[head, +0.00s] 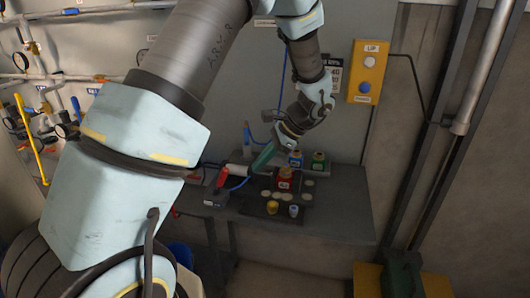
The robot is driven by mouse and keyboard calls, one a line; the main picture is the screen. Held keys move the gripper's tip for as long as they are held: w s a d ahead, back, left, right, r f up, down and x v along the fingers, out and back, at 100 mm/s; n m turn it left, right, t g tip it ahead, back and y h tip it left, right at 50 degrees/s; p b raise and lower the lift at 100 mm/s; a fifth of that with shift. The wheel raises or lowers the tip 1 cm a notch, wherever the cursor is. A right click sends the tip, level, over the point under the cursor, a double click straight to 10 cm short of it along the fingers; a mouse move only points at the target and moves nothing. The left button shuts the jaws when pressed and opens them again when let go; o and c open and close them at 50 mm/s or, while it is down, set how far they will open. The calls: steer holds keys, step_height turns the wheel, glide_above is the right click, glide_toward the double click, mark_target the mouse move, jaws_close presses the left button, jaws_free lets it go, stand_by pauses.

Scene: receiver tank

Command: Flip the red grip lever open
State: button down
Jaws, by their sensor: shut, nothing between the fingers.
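A red grip lever (222,178) stands steeply above a small dark box with a pale label, on the left part of the grey bench. It looks raised at a slant, but its exact angle is too small to tell. My gripper (272,148) is shut and empty above the bench, to the right of the lever and apart from it. A dark green elongated shape runs down-left from the gripper's end; I cannot tell whether it is the fingers or a thing behind them. My own arm covers much of the left and middle of the view.
A white cylinder (238,170) and a blue cable lie between lever and gripper. A red container (285,178), a green one (319,161), a blue one (295,158) and several pale discs stand right. A yellow switch box (369,72) hangs on the wall. The bench's right end (345,200) is clear.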

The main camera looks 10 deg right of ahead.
mark_target(222, 177)
steer(key=a+f+p, duration=0.2)
steer(key=a, duration=0.4)
steer(key=shift+w+a+p, duration=0.2)
steer(key=shift+w+p, duration=0.2)
steer(key=shift+w, duration=0.05)
steer(key=shift+f, duration=0.1)
